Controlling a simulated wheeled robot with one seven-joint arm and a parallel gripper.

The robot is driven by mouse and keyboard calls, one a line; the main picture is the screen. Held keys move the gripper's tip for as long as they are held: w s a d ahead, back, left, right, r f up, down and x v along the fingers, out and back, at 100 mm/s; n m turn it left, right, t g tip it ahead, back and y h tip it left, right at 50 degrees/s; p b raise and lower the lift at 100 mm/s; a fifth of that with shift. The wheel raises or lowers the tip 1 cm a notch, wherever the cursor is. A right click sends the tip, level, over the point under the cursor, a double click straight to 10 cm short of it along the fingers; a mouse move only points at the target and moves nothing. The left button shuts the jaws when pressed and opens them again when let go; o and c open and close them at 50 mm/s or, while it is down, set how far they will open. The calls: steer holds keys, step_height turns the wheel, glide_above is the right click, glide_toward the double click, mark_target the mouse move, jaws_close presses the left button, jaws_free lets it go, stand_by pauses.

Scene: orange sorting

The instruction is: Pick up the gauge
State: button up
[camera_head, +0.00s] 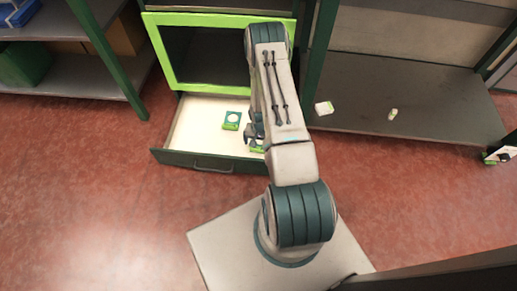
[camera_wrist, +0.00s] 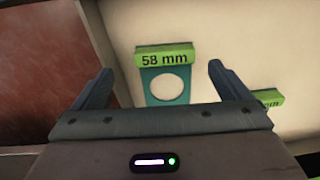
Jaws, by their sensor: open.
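A teal plate gauge (camera_wrist: 148,88) with a round hole and a bright green "58 mm" label lies in the drawer in the wrist view. My gripper (camera_wrist: 160,70) is open, with one finger on each side of the gauge's image and nothing held. A second green "mm" label (camera_wrist: 268,100) shows to the right, partly hidden by a finger. In the head view, one teal gauge (camera_head: 232,120) lies in the drawer, left of my gripper (camera_head: 254,132). Another green piece (camera_head: 257,149) is mostly hidden beneath my gripper.
The open drawer (camera_head: 185,135) has a dark front with a handle, under a green-framed opening (camera_head: 160,50). Another shelf unit (camera_head: 70,75) stands at left.

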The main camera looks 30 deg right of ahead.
mark_target(258, 148)
steer(key=f, duration=0.1)
steer(key=f+b, duration=0.1)
steer(key=f, duration=0.1)
steer(key=f+b, duration=0.1)
steer(key=shift+w+a+f, duration=0.15)
steer(key=shift+a+f, duration=0.2)
steer(key=shift+r, duration=0.1)
steer(key=c, duration=1.1)
steer(key=shift+o, duration=0.2)
